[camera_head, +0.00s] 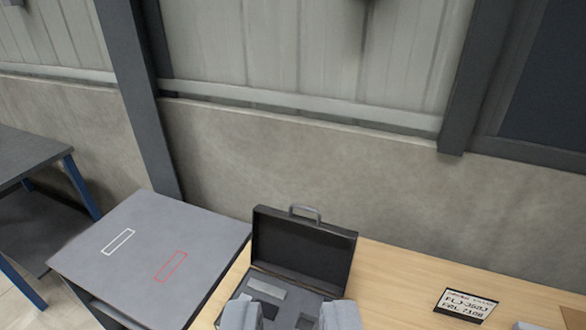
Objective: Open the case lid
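A dark case (258,272) stands on the wooden table, with its lid (302,250) raised upright at the back. A grey handle (305,212) sits on the lid's top edge. The case's base has a grey foam insert with cut-outs. A light grey block shape lies in the insert near the hinge side. My gripper (292,308) is at the bottom of the view, in front of the case base. Its two grey fingers are wide apart with nothing seen between them. They hide part of the base and its front edge.
A grey table (195,227) with a white and a red outlined rectangle stands to the left. The wooden table (395,280) is clear right of the case, up to a label plate (466,304). A concrete wall (330,170) rises behind. A dark table (30,150) stands far left.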

